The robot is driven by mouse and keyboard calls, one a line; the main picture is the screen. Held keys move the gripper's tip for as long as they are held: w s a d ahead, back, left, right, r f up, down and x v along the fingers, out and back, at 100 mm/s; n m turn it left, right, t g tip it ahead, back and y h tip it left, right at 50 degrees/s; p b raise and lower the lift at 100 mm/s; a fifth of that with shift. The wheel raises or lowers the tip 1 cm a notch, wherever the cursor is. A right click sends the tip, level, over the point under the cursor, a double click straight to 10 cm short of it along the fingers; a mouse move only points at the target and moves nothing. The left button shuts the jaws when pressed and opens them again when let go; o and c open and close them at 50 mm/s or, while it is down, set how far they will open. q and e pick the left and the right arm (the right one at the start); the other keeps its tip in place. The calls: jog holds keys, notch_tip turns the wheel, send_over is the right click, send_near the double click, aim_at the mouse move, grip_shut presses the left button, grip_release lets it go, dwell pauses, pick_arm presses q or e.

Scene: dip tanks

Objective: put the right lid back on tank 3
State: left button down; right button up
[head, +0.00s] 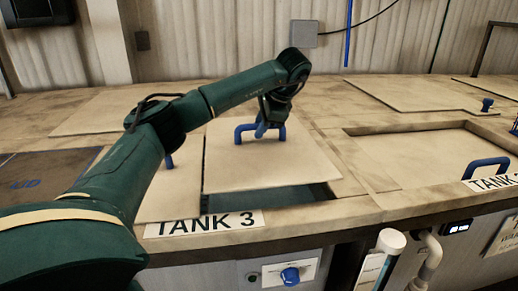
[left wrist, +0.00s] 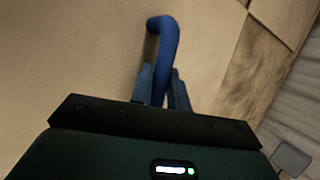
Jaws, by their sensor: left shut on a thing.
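The right lid (head: 265,170) of tank 3 is a flat beige panel with a blue U-shaped handle (head: 243,132). My left gripper (head: 263,128) is shut on this handle, which also shows between its fingers in the left wrist view (left wrist: 166,45). The lid lies over most of the right part of the tank 3 opening (head: 280,197). A dark teal strip of the opening shows along its front edge, and a dark gap along its left edge. I cannot tell whether the lid touches the rim. The left lid (head: 165,205) is partly hidden by my left arm.
The "TANK 3" label (head: 205,223) is on the front edge. At the right is another tank with a recessed panel (head: 420,160) and blue handle (head: 487,167). A dark panel (head: 45,175) lies left.

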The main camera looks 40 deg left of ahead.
aim_at(261, 142)
pick_arm(q)
jog(key=shift+f+p, duration=0.6)
jog(key=shift+f, duration=2.15)
jog(key=c, duration=1.3)
grip_release()
jog(key=shift+c, duration=0.2)
jog(key=v, duration=1.2)
jog(key=shift+b, duration=0.3)
jog(key=shift+d+f, duration=0.1)
